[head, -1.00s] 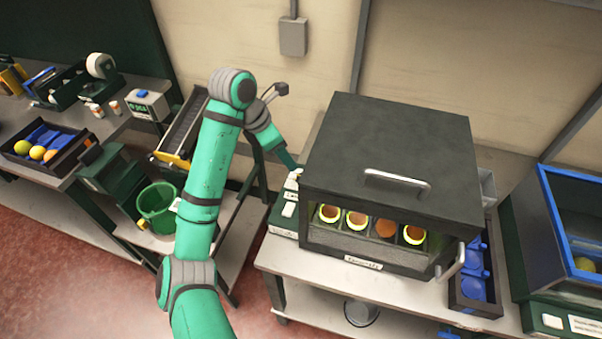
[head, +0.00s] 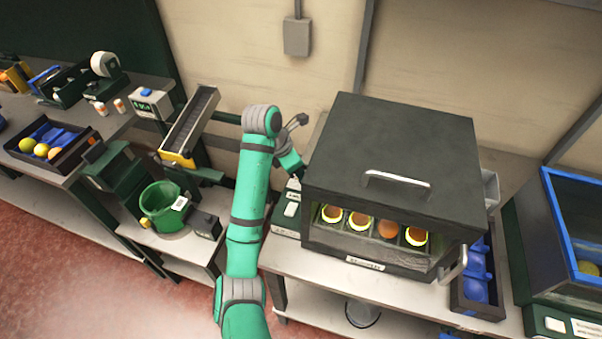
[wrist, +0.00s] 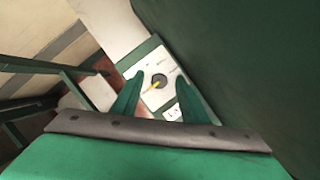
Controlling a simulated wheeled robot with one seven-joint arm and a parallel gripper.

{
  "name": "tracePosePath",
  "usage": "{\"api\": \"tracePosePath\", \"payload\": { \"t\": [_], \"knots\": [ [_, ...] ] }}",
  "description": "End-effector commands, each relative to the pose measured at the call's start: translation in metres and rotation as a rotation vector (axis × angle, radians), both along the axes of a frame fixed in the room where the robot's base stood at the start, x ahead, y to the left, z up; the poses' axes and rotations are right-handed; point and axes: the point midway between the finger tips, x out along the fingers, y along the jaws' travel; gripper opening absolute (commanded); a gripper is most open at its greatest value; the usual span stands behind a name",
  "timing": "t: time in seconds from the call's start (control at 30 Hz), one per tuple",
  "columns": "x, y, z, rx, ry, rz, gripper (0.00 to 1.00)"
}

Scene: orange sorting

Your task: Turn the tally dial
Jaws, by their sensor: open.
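In the wrist view the pointer slants toward the lower left. My gripper (wrist: 160,75) is open and empty, with one green finger on each side of the dial in that view. I cannot tell whether the fingers touch the knob or hover above the panel. In the head view a green and white unit (head: 291,212) stands at the left of the dark box, and my arm reaches down beside it.
A green bucket (head: 166,205) and a tilted chute (head: 190,125) are at the left. Another dark box with a blue frame (head: 550,205) is at the far right.

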Motion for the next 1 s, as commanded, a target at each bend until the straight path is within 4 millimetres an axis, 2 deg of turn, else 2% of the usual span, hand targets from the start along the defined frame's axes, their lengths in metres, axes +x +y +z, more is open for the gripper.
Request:
{"api": "tracePosePath", "payload": {
  "t": [0.17, 0.33, 0.67, 1.0],
  "knots": [
    [0.0000, 0.0001, 0.0000, 0.000, 0.000, 0.000, 0.40],
    [-0.0001, 0.0002, 0.0000, 0.000, 0.000, 0.000, 0.00],
    [0.0001, 0.0007, -0.0002, 0.001, 0.002, -0.029, 0.00],
    [0.0022, 0.0021, 0.0006, 0.002, 0.002, -0.234, 0.00]
  ]
}}
